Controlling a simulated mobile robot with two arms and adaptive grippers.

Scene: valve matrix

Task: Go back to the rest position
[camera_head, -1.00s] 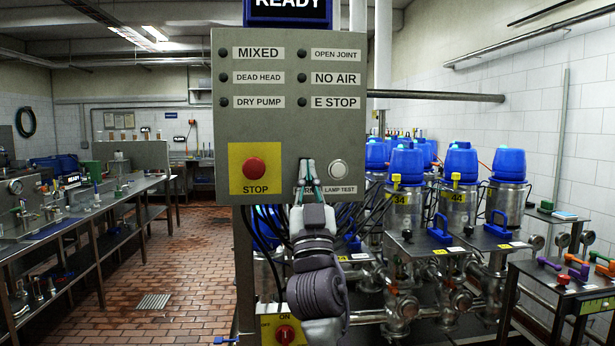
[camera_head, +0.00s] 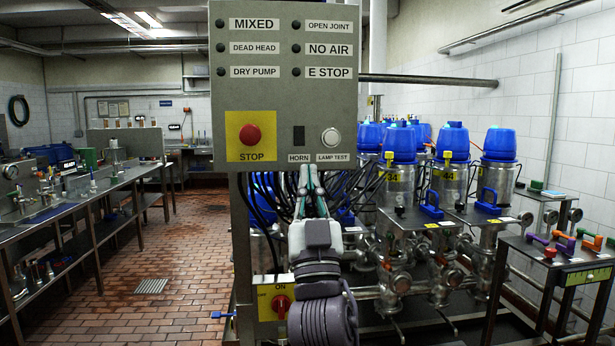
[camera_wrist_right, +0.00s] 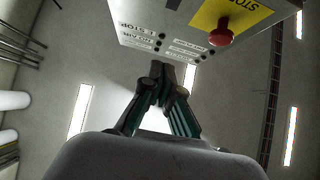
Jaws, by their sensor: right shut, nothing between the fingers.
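My right gripper (camera_head: 309,172) is shut and empty, its fingertips pointing up just below the lower edge of the grey control panel (camera_head: 285,105). In the head view the fingertips sit under the HORN and LAMP TEST labels; I cannot tell the exact gap to the panel. In the right wrist view the closed fingers (camera_wrist_right: 157,72) show against the ceiling, with the panel (camera_wrist_right: 150,32) above them. The panel carries a red STOP button (camera_head: 251,135) on a yellow plate, a dark horn switch (camera_head: 298,136) and a white lamp test button (camera_head: 331,138). My left gripper is not in view.
Steel valves with blue heads (camera_head: 402,140) stand in rows behind and right of the panel. A yellow switch box with a red knob (camera_head: 281,303) is low beside my right arm. A workbench (camera_head: 85,205) runs along the left. The tiled floor (camera_head: 175,240) between is clear.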

